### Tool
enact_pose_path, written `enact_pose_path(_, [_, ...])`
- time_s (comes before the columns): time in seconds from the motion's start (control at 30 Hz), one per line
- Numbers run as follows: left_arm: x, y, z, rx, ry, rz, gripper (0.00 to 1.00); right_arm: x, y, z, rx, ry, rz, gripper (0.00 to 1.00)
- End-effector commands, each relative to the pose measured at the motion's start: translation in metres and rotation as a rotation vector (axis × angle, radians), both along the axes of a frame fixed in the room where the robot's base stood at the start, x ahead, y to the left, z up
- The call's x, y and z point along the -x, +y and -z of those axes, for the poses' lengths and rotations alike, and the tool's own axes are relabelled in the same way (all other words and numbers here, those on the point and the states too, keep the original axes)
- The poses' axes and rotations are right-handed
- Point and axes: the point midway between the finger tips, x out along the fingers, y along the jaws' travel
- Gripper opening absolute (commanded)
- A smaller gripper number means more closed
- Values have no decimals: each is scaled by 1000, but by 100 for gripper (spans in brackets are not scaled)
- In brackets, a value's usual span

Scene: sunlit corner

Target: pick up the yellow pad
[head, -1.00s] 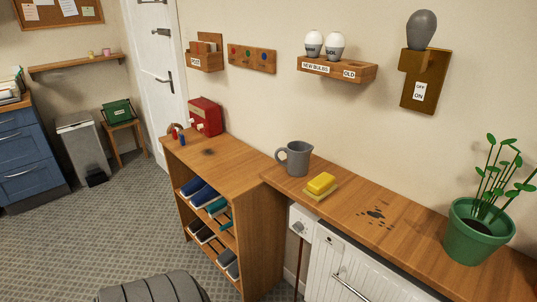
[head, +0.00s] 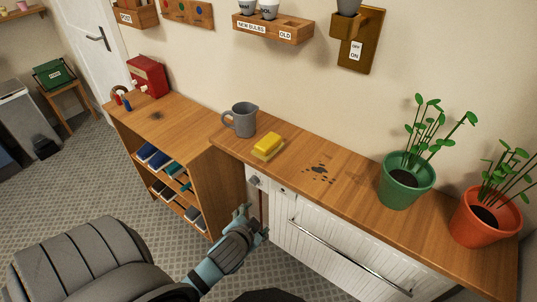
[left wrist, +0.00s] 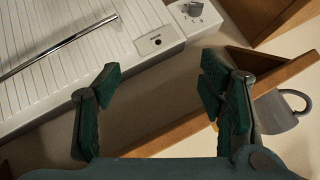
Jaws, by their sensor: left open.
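My left gripper (head: 254,222) is below and in front of the shelf edge, before the white radiator, apart from the pad. In the left wrist view my left gripper (left wrist: 160,82) has its fingers spread wide with nothing between them. There the pad is almost wholly hidden behind the right finger. My right gripper is not in view.
The grey jug (head: 240,120) stands close to the pad; it also shows in the left wrist view (left wrist: 278,112). Dark spots (head: 319,174) mark the shelf top (head: 345,198). A green pot (head: 406,182) and an orange pot (head: 486,218) stand further right. The radiator (head: 330,250) is below.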

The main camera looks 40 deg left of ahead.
Motion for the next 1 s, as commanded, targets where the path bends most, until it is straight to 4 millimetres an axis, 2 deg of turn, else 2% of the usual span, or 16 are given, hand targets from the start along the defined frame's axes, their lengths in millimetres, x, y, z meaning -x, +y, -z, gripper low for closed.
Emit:
enact_pose_path(0.03, [-29,9,-28,-83,-107,39,63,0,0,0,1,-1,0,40])
enact_pose_path(0.1, [-70,15,-77,-224,-281,118,63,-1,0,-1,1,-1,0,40])
enact_pose_path(0.17, [-100,14,-126,-363,-431,202,63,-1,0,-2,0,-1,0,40])
enact_pose_path(0.2, [-119,7,-162,-469,-538,273,63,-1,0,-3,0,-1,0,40])
enact_pose_path(0.27, [-146,-14,-226,-684,-719,427,63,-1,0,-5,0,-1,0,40])
enact_pose_path(0.3, [-160,-43,-273,-886,-849,589,63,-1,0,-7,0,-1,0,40])
enact_pose_path(0.37, [-170,-93,-315,-1232,-974,902,63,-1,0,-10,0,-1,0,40])
enact_pose_path(0.4, [-175,-118,-316,-1462,-966,1152,63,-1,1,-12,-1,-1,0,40])
enact_pose_path(0.43, [-179,-124,-307,-1612,-904,1344,63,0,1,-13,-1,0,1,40])
enact_pose_path(0.47, [-184,-118,-292,-1734,-795,1532,63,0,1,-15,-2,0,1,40])
enact_pose_path(0.53, [-190,-68,-261,-1876,-421,1900,63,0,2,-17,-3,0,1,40])
enact_pose_path(0.6, [-182,0,-250,-1846,-18,2133,63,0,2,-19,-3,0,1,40])
enact_pose_path(0.7, [-156,71,-252,-1672,376,2277,63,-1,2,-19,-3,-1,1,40])
enact_pose_path(0.77, [-143,92,-253,-1586,492,2309,63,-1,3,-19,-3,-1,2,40])
enact_pose_path(0.87, [-140,103,-241,-1525,557,2328,63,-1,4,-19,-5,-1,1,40])
enact_pose_path(1.0, [-154,102,-206,-1523,554,2333,63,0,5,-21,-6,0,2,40])
